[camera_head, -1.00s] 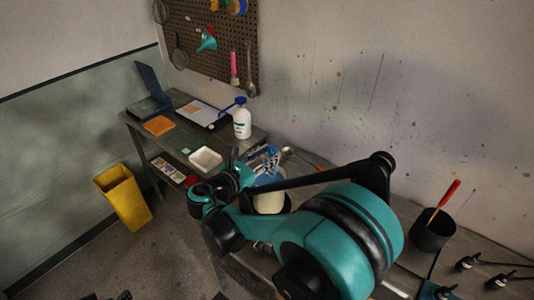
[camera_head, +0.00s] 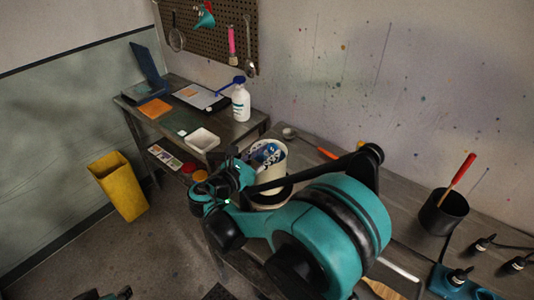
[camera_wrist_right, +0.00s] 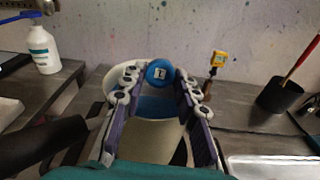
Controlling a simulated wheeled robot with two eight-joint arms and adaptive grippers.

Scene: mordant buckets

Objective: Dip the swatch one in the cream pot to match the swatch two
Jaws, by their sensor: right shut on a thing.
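The cream pot (camera_head: 270,195) stands on the workbench, and in the right wrist view (camera_wrist_right: 158,137) it is below my right gripper. My right gripper (camera_head: 266,154) is at the pot's mouth with its fingers reaching into the opening. In the wrist view the gripper (camera_wrist_right: 160,80) is shut on swatch one's blue round holder (camera_wrist_right: 160,70), labelled "1". Blue shows below the holder inside the pot; I cannot tell whether it is cloth or liquid. Orange squares lie on the side table (camera_head: 155,108) and the clipboard (camera_head: 188,92); I cannot tell which is swatch two.
A white bottle (camera_head: 241,103) and a white tray (camera_head: 202,140) stand on the side table. A black cup (camera_head: 443,214) with a red-handled tool stands at the right. A yellow bin (camera_head: 120,187) is on the floor. Dark parts at the bottom-left edge are unclear.

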